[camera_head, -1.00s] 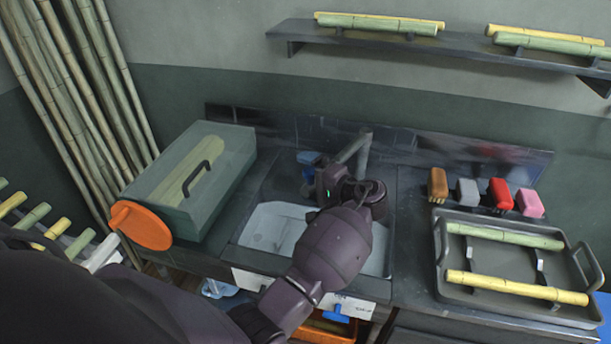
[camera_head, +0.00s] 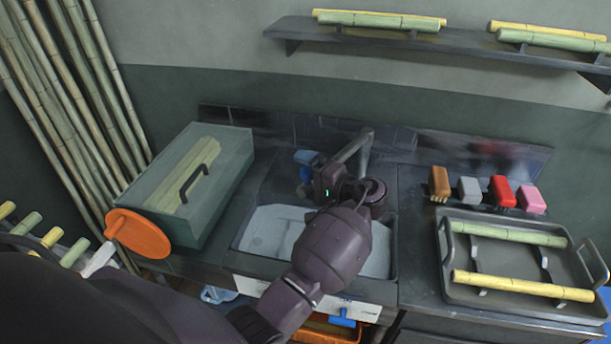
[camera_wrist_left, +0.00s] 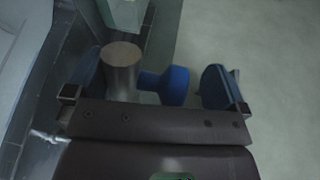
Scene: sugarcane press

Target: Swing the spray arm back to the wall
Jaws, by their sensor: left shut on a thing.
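The spray arm is a grey metal tube (camera_head: 356,146) that slants over the back of the sink. My left gripper (camera_head: 308,172) is at its lower left end, and my wrist hides part of the tube. In the left wrist view the round metal end of the spray arm (camera_wrist_left: 122,72) and a blue knob (camera_wrist_left: 172,86) beside it sit between the blue-padded fingers of my left gripper (camera_wrist_left: 152,88). The gripper is shut on the spray arm. The wall (camera_head: 280,95) stands behind the counter, with a dark tiled backsplash (camera_head: 420,146) at its foot. My right gripper is not in view.
A green box (camera_head: 222,185) with an orange disc (camera_head: 138,233) stands left of the sink (camera_head: 262,232). Several coloured blocks (camera_head: 503,191) and a grey tray (camera_head: 520,265) with cane pieces are on the right. A shelf (camera_head: 455,38) hangs above.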

